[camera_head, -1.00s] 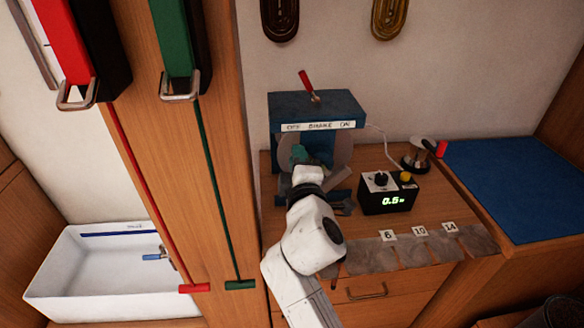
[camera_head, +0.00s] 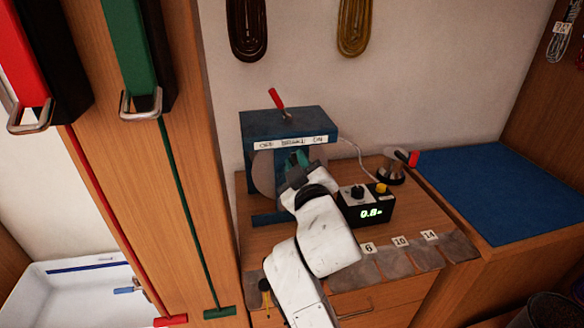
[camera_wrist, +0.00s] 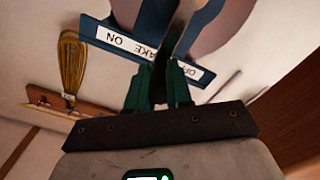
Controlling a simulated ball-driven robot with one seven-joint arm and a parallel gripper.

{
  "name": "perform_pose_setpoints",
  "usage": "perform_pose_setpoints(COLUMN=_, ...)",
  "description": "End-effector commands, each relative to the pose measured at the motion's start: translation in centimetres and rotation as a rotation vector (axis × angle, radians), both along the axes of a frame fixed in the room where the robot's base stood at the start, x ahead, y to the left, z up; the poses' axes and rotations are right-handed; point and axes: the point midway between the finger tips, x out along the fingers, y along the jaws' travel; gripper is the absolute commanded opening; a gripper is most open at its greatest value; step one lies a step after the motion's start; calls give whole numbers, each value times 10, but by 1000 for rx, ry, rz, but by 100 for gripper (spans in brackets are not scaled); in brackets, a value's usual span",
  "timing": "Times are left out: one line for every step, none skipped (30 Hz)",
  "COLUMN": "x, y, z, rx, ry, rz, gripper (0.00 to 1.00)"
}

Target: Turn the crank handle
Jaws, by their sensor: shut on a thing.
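A blue winding machine (camera_head: 288,125) labelled OFF BRAKE ON stands on the wooden bench, with a red lever (camera_head: 276,98) on top and a grey disc (camera_head: 263,172) below its label. Its underside and label (camera_wrist: 120,42) show upside down in the wrist view. A black counter box (camera_head: 367,207) right of the machine reads about 0.8.
Grey pockets (camera_head: 397,262) marked 6, 10 and 14 lie at the front edge. A blue mat (camera_head: 500,195) is clear at right. A wooden post (camera_head: 190,170) stands left.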

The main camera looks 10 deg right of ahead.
Motion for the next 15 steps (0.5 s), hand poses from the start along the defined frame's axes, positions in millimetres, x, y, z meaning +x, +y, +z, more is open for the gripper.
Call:
perform_pose_setpoints(x=0, y=-3, z=-3, rx=10, ry=6, rz=-4, gripper=0)
perform_pose_setpoints(x=0, y=-3, z=-3, rx=16, ry=6, rz=-4, gripper=0)
perform_pose_setpoints(x=0, y=-4, z=-3, rx=23, ry=7, rz=-5, gripper=0)
perform_pose_setpoints(x=0, y=-4, z=-4, rx=28, ry=7, rz=-4, gripper=0)
perform_pose_setpoints(x=0, y=-4, z=-4, rx=31, ry=7, rz=-4, gripper=0)
perform_pose_setpoints(x=0, y=-5, z=-4, rx=35, ry=7, rz=-4, gripper=0)
perform_pose_setpoints(x=0, y=-5, z=-4, rx=38, ry=7, rz=-4, gripper=0)
perform_pose_setpoints(x=0, y=-5, z=-4, rx=39, ry=8, rz=-4, gripper=0)
perform_pose_setpoints(x=0, y=-5, z=-4, rx=41, ry=8, rz=-4, gripper=0)
perform_pose_setpoints(x=0, y=-5, z=-4, rx=41, ry=8, rz=-4, gripper=0)
perform_pose_setpoints(x=0, y=-5, z=-4, rx=41, ry=8, rz=-4, gripper=0)
perform_pose_setpoints(x=0, y=-5, z=-4, rx=41, ry=9, rz=-4, gripper=0)
perform_pose_setpoints(x=0, y=-5, z=-4, rx=41, ry=9, rz=-4, gripper=0)
perform_pose_setpoints(x=0, y=-5, z=-4, rx=41, ry=9, rz=-4, gripper=0)
perform_pose_setpoints(x=0, y=-5, z=-4, rx=41, ry=9, rz=-4, gripper=0)
